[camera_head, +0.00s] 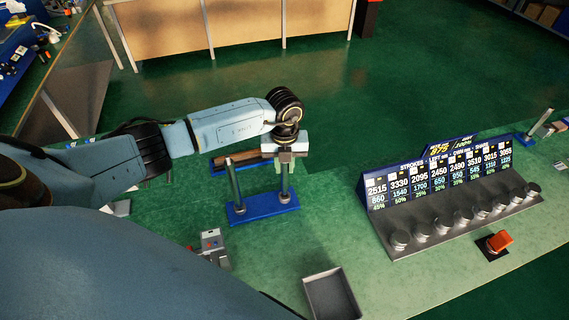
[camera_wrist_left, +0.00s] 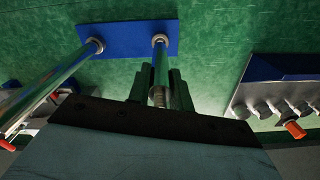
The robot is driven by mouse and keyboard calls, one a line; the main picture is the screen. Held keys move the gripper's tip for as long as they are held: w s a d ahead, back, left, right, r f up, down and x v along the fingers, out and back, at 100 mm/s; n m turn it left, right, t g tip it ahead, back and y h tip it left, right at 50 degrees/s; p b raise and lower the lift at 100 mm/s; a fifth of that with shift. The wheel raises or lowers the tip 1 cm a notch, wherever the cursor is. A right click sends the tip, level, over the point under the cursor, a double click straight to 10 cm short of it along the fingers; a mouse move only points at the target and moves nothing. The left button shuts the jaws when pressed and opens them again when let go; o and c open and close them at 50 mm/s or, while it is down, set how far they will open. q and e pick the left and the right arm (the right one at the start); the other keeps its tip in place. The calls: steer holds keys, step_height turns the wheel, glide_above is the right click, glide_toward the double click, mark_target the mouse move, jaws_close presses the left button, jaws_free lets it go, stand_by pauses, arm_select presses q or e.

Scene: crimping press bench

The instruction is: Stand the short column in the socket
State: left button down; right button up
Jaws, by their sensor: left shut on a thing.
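A blue base plate (camera_head: 262,208) lies on the green bench and bears two upright metal columns. The taller-looking left column (camera_head: 234,182) stands in its ring. The short column (camera_head: 285,182) is upright at the right ring of the plate, and its lower end appears to meet that socket (camera_wrist_left: 160,40). My left gripper (camera_head: 287,152) is above the right end of the plate, shut on the upper part of the short column. The wrist view shows the short column (camera_wrist_left: 161,70) between the two fingers. Its seating depth is hidden. My right gripper is not in view.
A blue holder with a brown bar (camera_head: 236,157) lies just behind the plate. A grey tray (camera_head: 331,296) and a small red-and-grey device (camera_head: 212,243) are in front. A display panel with several knobs (camera_head: 440,190) and a red button (camera_head: 498,241) stand at right.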

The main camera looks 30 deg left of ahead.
arm_select(q)
steer(key=shift+f+b, duration=0.95)
steer(key=shift+f, duration=0.4)
steer(key=c, duration=1.2)
jaws_free()
step_height(320, 180, up, 14)
steer(key=shift+f, duration=0.25)
